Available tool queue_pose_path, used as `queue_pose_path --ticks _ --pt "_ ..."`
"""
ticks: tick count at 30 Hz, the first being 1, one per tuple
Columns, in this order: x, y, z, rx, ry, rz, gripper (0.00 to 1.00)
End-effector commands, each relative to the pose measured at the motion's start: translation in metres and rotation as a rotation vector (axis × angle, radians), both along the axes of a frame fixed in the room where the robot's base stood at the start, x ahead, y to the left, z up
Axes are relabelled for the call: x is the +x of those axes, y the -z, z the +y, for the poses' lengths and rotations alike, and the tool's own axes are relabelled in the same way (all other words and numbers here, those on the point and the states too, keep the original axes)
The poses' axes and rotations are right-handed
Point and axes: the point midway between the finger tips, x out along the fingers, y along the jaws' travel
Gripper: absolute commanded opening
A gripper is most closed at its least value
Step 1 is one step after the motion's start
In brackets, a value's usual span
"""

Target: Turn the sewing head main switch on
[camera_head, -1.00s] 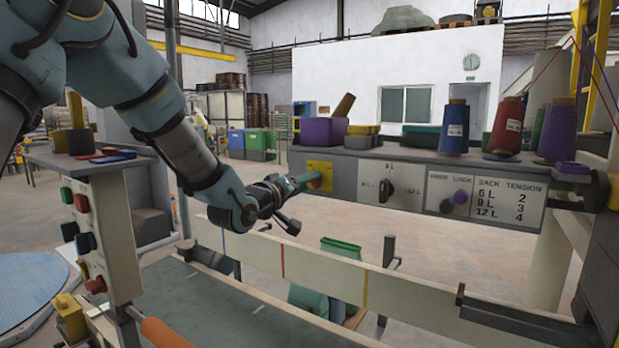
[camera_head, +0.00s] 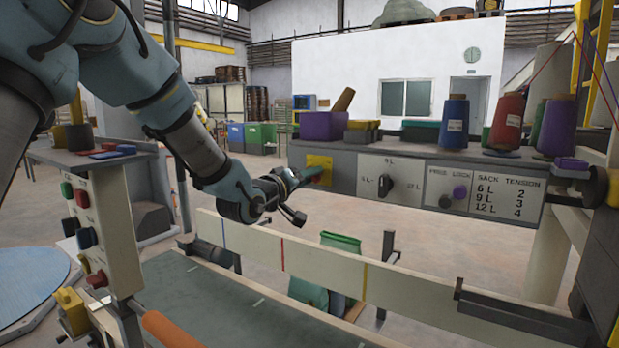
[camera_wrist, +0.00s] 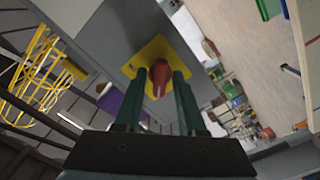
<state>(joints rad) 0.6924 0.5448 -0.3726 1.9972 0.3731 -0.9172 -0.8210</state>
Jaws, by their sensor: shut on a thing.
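The main switch is a red knob (camera_wrist: 160,72) on a yellow plate (camera_head: 319,162) at the left end of the grey control panel (camera_head: 420,180). The yellow plate also shows in the wrist view (camera_wrist: 180,52), tilted in the picture. My gripper (camera_head: 315,175) reaches the knob from the left. In the wrist view the two green fingers of my gripper (camera_wrist: 165,78) are on either side of the red knob and shut on it. In the head view the fingers hide most of the knob, and its exact turn is hard to tell.
A purple bin (camera_head: 322,126) and thread cones (camera_head: 455,122) stand on top. A pale rail (camera_head: 320,265) runs below my arm. A button post (camera_head: 105,235) stands at left.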

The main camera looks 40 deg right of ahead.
Motion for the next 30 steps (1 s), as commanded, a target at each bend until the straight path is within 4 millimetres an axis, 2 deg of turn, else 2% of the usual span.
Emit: queue_pose_path --ticks 14,30 --pt "0.0001 0.0033 0.0001 0.018 -0.001 -0.072 0.0" --pt "0.0002 0.0065 0.0003 0.132 -0.002 -0.513 0.0"
